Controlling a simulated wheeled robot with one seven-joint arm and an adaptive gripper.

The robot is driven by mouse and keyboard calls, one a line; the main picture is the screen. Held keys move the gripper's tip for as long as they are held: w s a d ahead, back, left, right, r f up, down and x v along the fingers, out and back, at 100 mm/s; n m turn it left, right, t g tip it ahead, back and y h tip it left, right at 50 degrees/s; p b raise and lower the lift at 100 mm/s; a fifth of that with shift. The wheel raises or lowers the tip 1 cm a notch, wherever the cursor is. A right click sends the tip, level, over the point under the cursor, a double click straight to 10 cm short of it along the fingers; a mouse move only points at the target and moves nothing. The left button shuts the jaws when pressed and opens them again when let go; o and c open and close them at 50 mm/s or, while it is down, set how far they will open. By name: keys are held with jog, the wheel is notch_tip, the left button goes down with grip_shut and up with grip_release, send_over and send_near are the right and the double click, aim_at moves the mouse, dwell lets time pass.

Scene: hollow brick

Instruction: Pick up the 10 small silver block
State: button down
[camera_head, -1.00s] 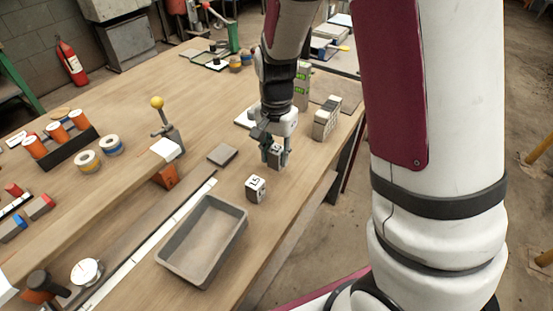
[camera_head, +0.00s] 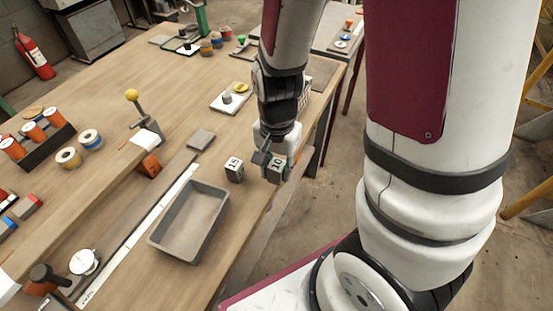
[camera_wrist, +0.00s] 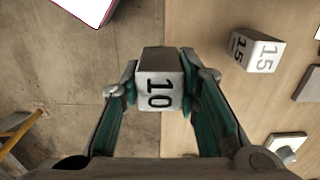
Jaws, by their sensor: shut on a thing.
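The small silver block marked 10 (camera_wrist: 157,92) is between the two fingers of my gripper (camera_wrist: 160,90) in the wrist view. The fingers are shut on its sides and its numbered face shows to the camera. In the head view my gripper (camera_head: 273,162) holds the same block (camera_head: 275,173) at the right long edge of the table. In the wrist view the block hides part of the table edge behind it. A similar silver block marked 15 (camera_head: 234,170) stands on the table left of my gripper; it also shows in the wrist view (camera_wrist: 256,50).
A grey tray (camera_head: 158,243) lies on the wooden table at the front. A flat dark plate (camera_head: 200,139) lies behind the 15 block. A white base with a grey knob (camera_head: 229,103) stands farther back. Bare floor lies right of the table edge.

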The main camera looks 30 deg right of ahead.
jog(key=shift+s+r+p, duration=0.25)
jog(key=shift+s+p, duration=0.05)
jog(key=shift+p, duration=0.2)
jog(key=shift+s+p, duration=0.3)
jog(key=shift+p, duration=0.7)
jog(key=shift+s+d+f+p, duration=0.15)
jog(key=shift+s+p, duration=0.35)
jog(key=shift+p, duration=0.75)
